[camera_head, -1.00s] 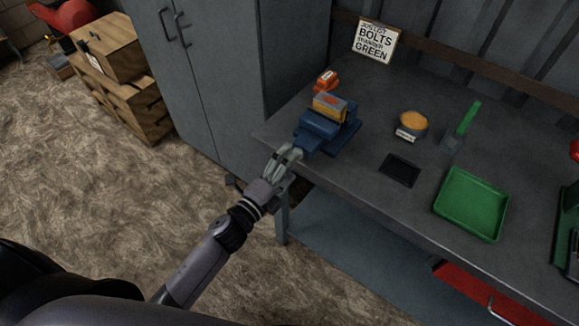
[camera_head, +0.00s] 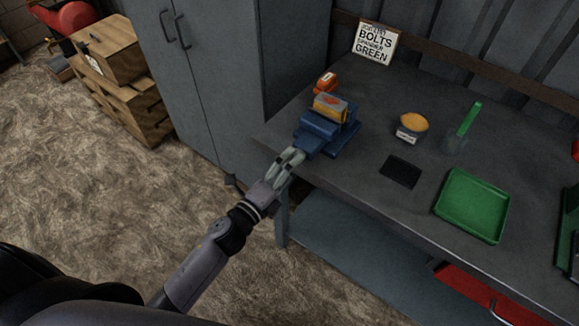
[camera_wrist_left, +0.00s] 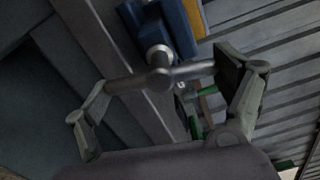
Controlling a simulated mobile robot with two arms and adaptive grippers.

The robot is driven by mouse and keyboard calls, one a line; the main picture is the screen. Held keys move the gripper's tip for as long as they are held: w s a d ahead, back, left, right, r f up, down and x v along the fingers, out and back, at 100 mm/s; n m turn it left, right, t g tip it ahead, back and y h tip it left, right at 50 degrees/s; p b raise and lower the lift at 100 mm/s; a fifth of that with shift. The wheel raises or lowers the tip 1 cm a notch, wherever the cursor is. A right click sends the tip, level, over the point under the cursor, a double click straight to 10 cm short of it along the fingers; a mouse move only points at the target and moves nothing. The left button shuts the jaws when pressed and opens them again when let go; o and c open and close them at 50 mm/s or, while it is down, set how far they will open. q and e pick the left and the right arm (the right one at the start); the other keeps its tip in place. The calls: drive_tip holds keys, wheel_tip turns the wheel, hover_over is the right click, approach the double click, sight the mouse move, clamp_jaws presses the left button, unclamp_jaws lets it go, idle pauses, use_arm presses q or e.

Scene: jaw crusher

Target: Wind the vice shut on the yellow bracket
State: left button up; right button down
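The blue vice (camera_head: 322,128) stands at the left corner of the bench. The yellow bracket (camera_head: 330,107) sits upright at its jaws; any gap between them is too small to judge. In the left wrist view, the vice body (camera_wrist_left: 172,25) is at the top, with a yellow edge (camera_wrist_left: 196,18) beside it. The grey vice handle (camera_wrist_left: 158,78), a cross bar on a round hub, lies between my left gripper's fingers. My left gripper (camera_head: 293,157) is at the vice's front, fingers spread wide; I cannot tell whether they touch the bar ends. My right gripper is out of view.
A sign (camera_head: 374,43) leans behind. A grey cabinet (camera_head: 215,70) stands left.

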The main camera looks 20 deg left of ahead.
use_arm(q)
drive_tip(key=shift+o, duration=0.8)
drive_tip(key=v, duration=1.2)
drive_tip(key=shift+r, duration=0.1)
drive_tip(key=s+a+f+n+g+y, duration=0.25)
drive_tip(key=f+n, duration=0.35)
drive_tip(key=f, duration=0.8)
drive_tip(key=s+a+f+n+g+y, duration=0.15)
drive_tip(key=s+f+n+g, duration=0.35)
drive_tip(key=f, duration=1)
drive_tip(key=s+f+n+g+y, duration=0.1)
drive_tip(key=s+f+n+g, duration=0.3)
drive_tip(key=s+f, duration=0.5)
drive_tip(key=s+a+f+n+g+y, duration=0.1)
drive_tip(key=s+f+n+g, duration=0.3)
drive_tip(key=s+f, duration=0.6)
drive_tip(key=s+n, duration=0.2)
drive_tip(key=s, duration=0.3)
drive_tip(key=shift+s+f+n, duration=0.2)
drive_tip(key=shift+n, duration=0.1)
